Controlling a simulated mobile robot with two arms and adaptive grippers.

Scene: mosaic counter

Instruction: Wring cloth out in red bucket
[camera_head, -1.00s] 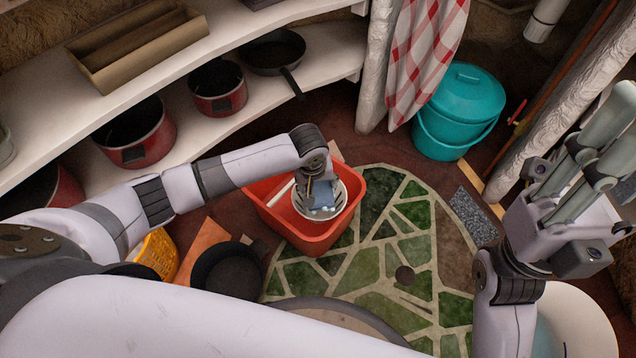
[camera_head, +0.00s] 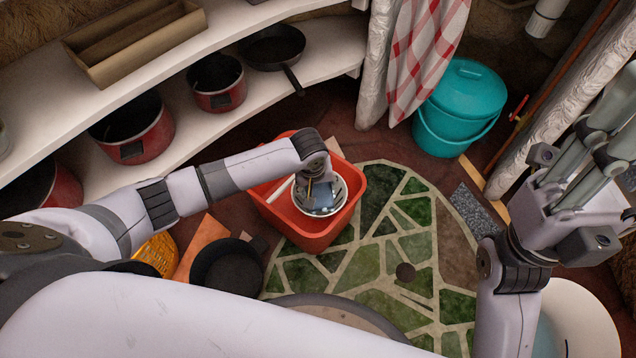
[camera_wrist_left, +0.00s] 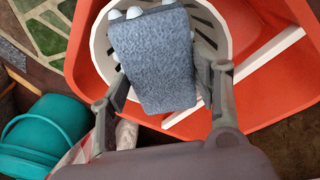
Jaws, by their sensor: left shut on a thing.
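The red bucket (camera_head: 306,229) stands on the floor at the edge of the green mosaic mat. It has a white slotted wringer basket (camera_head: 338,196) in it. My left gripper (camera_head: 321,190) is over the basket and shut on a blue-grey cloth (camera_head: 324,201). In the left wrist view the cloth (camera_wrist_left: 153,62) is a block between the two fingers, over the basket (camera_wrist_left: 213,32), with small white lumps along its far edge. How deep it sits in the basket is hard to tell. My right gripper (camera_head: 600,150) is raised at the right, empty, with its fingers spread.
A teal lidded bucket (camera_head: 462,112) stands at the back under a checked cloth (camera_head: 428,50). Shelves with red pots (camera_head: 216,84) and a pan (camera_head: 274,50) run along the left. A black hat-like object (camera_head: 226,267) lies left of the red bucket. The mosaic mat (camera_head: 410,245) is largely clear.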

